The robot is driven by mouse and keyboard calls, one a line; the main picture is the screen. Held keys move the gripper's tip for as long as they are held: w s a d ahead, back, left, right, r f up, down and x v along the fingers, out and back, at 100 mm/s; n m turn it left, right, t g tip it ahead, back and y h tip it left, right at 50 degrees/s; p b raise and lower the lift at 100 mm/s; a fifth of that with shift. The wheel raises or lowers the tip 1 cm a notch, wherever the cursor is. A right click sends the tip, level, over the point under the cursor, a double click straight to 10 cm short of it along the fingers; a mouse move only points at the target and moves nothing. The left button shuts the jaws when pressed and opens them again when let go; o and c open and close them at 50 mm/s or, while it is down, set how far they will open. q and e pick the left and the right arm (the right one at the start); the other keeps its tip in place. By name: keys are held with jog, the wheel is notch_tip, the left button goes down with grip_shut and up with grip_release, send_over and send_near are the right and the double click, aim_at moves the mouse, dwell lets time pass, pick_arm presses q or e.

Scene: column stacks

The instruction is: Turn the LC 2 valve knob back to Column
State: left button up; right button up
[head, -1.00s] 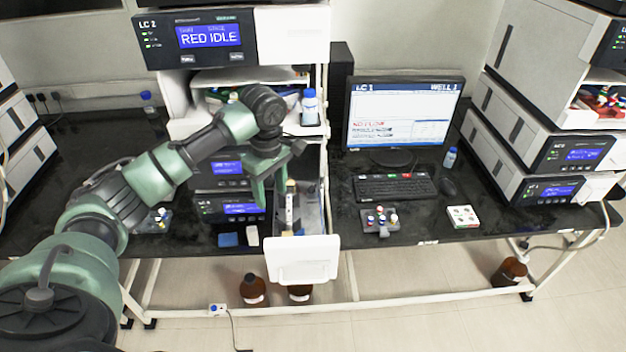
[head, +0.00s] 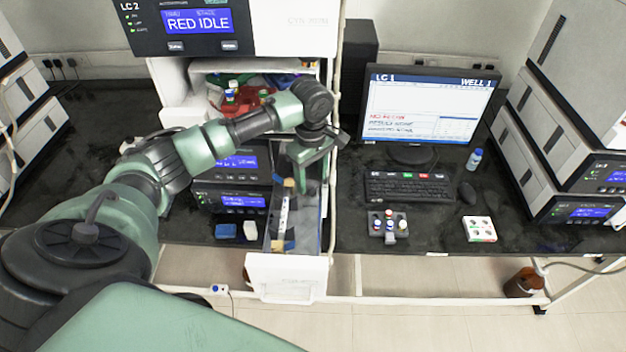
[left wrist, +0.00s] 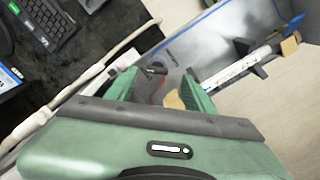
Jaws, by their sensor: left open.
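The LC 2 unit (head: 190,25) reads "RED IDLE" at the top of the head view. Below it an open drawer (head: 288,275) holds a white column (head: 283,215) with tan ends in dark clips; the column also shows in the left wrist view (left wrist: 240,66). My left gripper (head: 308,170) is open over the drawer's rear, right of the column. In the left wrist view a small dark part (left wrist: 156,71) with a reddish line lies between my open fingers (left wrist: 158,90). It may be the valve knob; its setting cannot be read. My right gripper is out of view.
Right of the drawer stand a monitor (head: 428,105), a keyboard (head: 410,188), a vial rack (head: 388,226) and a white tray (head: 479,229). A white post (head: 334,150) rises close to my gripper. A blue block (head: 225,231) lies left of the drawer.

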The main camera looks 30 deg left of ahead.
aim_at(312, 189)
pick_arm(q)
jog(key=shift+w+f+p, duration=0.15)
jog(key=shift+w+f, duration=0.05)
jog(key=shift+f, duration=0.7)
jog(key=shift+w+f+p, duration=0.15)
jog(key=shift+f, duration=0.75)
jog(key=shift+s+r, duration=0.1)
jog(key=shift+s, duration=0.05)
jog(key=shift+c, duration=1)
grip_shut()
